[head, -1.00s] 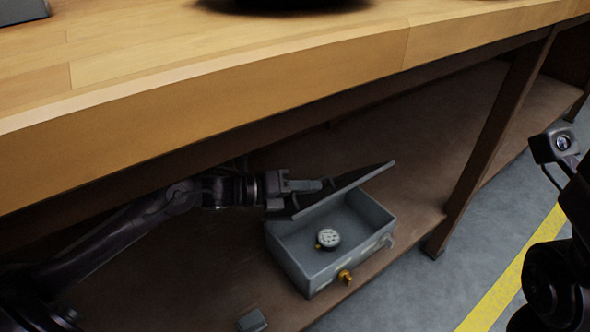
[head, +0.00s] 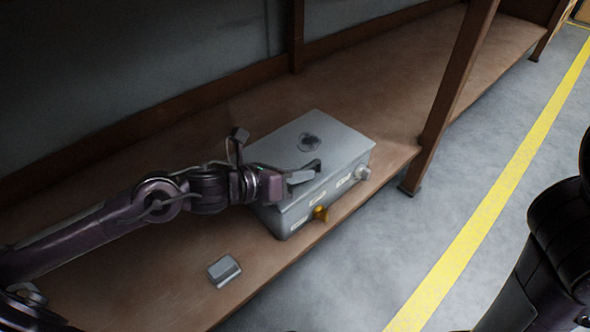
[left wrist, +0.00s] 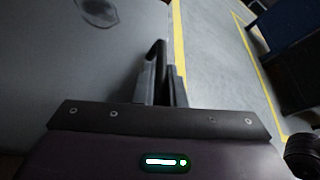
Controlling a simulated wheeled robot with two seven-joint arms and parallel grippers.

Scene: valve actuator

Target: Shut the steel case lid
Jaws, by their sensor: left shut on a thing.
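The grey steel case (head: 298,217) stands on the brown lower shelf, near its front edge. Its lid (head: 335,135) lies down over the box and looks level, with a dark round mark on top. The inside is hidden. A brass fitting (head: 320,213) and a pale fitting (head: 362,173) stick out of the front. My left gripper (head: 308,174) is at the lid's front left part, its fingers close together and shut on the lid; the exact contact is hard to see. In the left wrist view the fingers (left wrist: 161,75) lie over the lid's edge (left wrist: 125,62).
A small grey block (head: 224,270) lies on the shelf (head: 150,270) in front of the case. A brown post (head: 450,95) stands to the right of the case.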

